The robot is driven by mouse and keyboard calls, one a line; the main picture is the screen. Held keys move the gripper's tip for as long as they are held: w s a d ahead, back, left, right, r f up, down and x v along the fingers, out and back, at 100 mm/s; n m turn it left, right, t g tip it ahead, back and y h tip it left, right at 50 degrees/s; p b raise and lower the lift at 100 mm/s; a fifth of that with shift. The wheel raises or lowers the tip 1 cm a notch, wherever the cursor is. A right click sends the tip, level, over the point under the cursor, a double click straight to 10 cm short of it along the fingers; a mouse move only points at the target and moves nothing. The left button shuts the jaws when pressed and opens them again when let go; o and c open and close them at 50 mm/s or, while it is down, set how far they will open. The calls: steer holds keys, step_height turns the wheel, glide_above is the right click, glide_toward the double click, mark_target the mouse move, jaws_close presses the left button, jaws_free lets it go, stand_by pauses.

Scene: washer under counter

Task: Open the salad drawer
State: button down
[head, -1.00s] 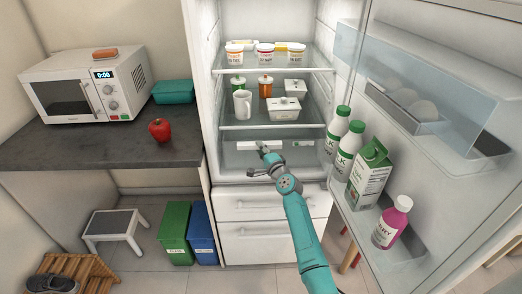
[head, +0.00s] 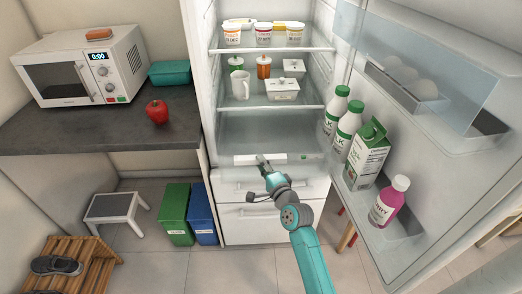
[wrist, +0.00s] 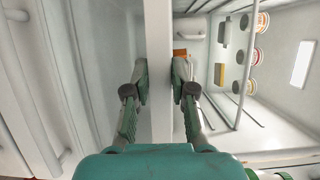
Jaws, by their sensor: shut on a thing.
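The salad drawer (head: 300,157) is the clear, pale drawer at the bottom of the open fridge compartment, with a white strip along its front. It stands partly pulled out, its front near the fridge's front edge above the freezer drawers. My gripper (head: 263,161) is at the left-middle of that strip. In the wrist view, my gripper (wrist: 163,82) has one finger on each side of the white drawer front (wrist: 158,40) and is shut on it. The exact contact at the fingertips is partly hidden.
The fridge door (head: 440,140) stands wide open on the right, with bottles, a carton (head: 362,156) and eggs in its bins. Shelves above hold tubs and a mug (head: 240,88). Green (head: 175,213) and blue bins stand left of the freezer drawers (head: 270,222).

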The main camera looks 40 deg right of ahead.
steer(key=shift+s+a+f, duration=0.25)
steer(key=shift+s+a, duration=0.4)
steer(key=shift+s, duration=0.35)
steer(key=shift+s+a+f, duration=0.2)
steer(key=shift+s+a, duration=0.45)
steer(key=shift+s, duration=0.3)
steer(key=c, duration=1.1)
jaws_free()
steer(key=shift+o, duration=0.3)
steer(key=shift+r, duration=0.15)
steer(key=v, duration=1.2)
